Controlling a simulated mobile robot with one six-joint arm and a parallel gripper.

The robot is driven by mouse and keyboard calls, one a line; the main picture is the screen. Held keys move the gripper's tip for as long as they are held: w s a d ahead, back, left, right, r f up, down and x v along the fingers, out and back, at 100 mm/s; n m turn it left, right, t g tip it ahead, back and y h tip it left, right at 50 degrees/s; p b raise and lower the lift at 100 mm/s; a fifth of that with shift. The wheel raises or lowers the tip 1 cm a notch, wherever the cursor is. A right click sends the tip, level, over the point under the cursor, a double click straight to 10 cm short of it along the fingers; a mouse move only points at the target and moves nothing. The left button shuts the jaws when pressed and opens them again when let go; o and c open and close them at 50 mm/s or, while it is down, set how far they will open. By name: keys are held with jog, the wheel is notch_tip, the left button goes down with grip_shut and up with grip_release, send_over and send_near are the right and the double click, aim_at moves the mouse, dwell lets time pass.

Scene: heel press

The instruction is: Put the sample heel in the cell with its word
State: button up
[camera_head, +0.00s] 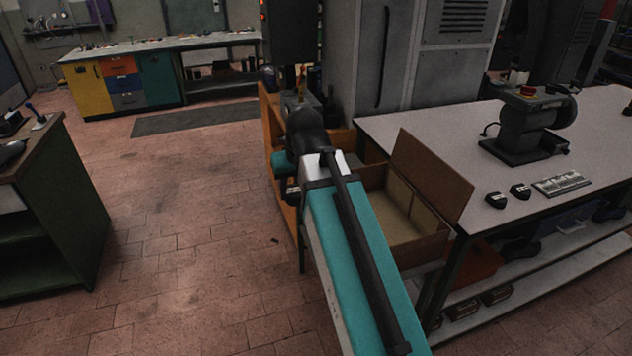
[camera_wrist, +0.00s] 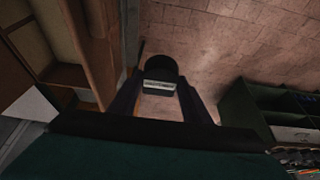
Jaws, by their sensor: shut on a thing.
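My gripper (camera_wrist: 162,108) is shut on a black heel (camera_wrist: 160,72). The heel sits between the two dark fingers, with a pale label whose lettering is too small to read. In the head view my gripper (camera_head: 284,186) is low beyond my teal arm, over the floor beside an orange-brown cabinet, and is partly hidden. On the right table (camera_head: 400,122) lie two small black pieces (camera_head: 496,200) with pale marks and a flat dark holder (camera_head: 562,184) with several pale sections. I cannot read any words there.
A black press-like machine (camera_head: 525,125) stands on the right table. An open cardboard box (camera_head: 435,185) is beside my arm. Labelled small bins (camera_head: 496,295) are on the lower shelf.

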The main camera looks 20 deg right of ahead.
aim_at(288, 199)
jog(key=f+b, duration=0.1)
jog(key=a+f+b, duration=0.2)
jog(key=f, duration=0.1)
jog(key=shift+s+a+f, duration=0.1)
jog(key=shift+s+a, duration=0.05)
jog(key=shift+a, duration=0.1)
jog(key=shift+a+f, duration=0.1)
jog(key=shift+a, duration=0.15)
